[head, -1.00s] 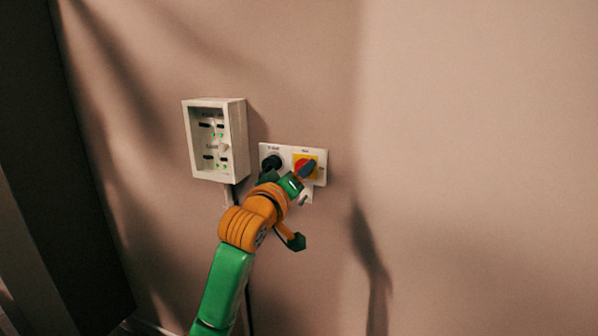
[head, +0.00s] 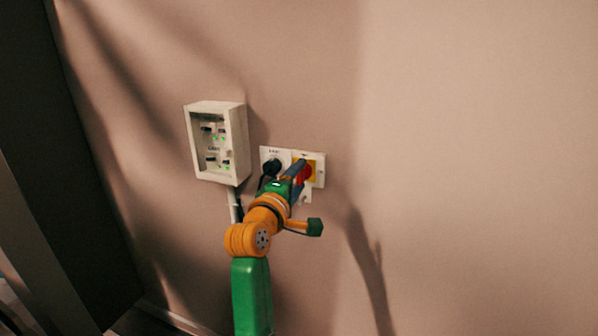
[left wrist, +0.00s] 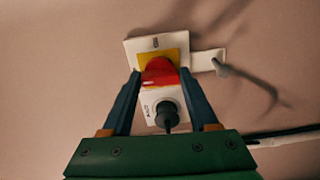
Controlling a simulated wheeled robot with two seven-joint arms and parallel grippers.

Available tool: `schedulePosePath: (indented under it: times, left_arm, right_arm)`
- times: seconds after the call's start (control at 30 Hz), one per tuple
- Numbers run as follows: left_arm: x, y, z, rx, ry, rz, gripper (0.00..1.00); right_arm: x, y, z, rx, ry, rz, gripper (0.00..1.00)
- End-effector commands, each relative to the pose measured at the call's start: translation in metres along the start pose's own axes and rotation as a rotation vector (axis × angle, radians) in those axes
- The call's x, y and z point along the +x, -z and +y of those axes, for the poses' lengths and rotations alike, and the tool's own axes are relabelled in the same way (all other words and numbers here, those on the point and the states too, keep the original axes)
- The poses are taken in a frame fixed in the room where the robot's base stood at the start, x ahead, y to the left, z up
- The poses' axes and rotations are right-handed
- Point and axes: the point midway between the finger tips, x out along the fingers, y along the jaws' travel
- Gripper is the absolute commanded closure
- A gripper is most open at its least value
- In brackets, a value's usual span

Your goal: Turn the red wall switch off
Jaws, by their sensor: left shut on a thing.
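The red wall switch (head: 305,174) is a red knob on a yellow square (head: 313,164) set in a white wall plate. In the left wrist view the red knob (left wrist: 160,70) lies between the two blue fingers. My left gripper (head: 299,170) is at the switch, shut on the red knob, and one finger covers part of it in the head view. The knob's exact setting and the plate's markings are too small to read. My right gripper is not in view.
A black plug or knob (head: 271,167) sits on a white plate just left of the switch; it shows below the knob in the left wrist view (left wrist: 167,114). A white box (head: 238,145) with green lights hangs further left. The wall to the right is bare.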

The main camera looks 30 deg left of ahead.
Motion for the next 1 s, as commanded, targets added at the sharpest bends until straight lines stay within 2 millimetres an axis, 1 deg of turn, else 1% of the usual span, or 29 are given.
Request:
schedulePosePath:
  times: [0.03,0.2,0.7,0.73,0.83,1.0]
  left_arm:
    - [0.0,0.0004,0.0007,-0.016,0.003,0.001,0.96]
    - [0.0,0.0004,-0.0007,-0.054,0.004,0.001,0.96]
    - [0.0001,0.0002,-0.0024,-0.071,0.005,0.0,0.96]
    - [0.0001,0.0002,-0.0024,-0.071,0.005,0.0,0.37]
    - [0.0001,0.0001,-0.0021,-0.07,0.005,0.0,0.1]
    - [0.0001,0.0,-0.0013,-0.069,0.003,0.0,0.1]
  right_arm:
    - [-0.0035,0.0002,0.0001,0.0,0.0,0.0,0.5]
    - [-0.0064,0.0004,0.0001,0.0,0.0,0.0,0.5]
    - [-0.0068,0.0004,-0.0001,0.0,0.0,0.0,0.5]
    - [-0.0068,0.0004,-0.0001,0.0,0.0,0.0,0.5]
    - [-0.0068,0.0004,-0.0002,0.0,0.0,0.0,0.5]
    - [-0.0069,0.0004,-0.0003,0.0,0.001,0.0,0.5]
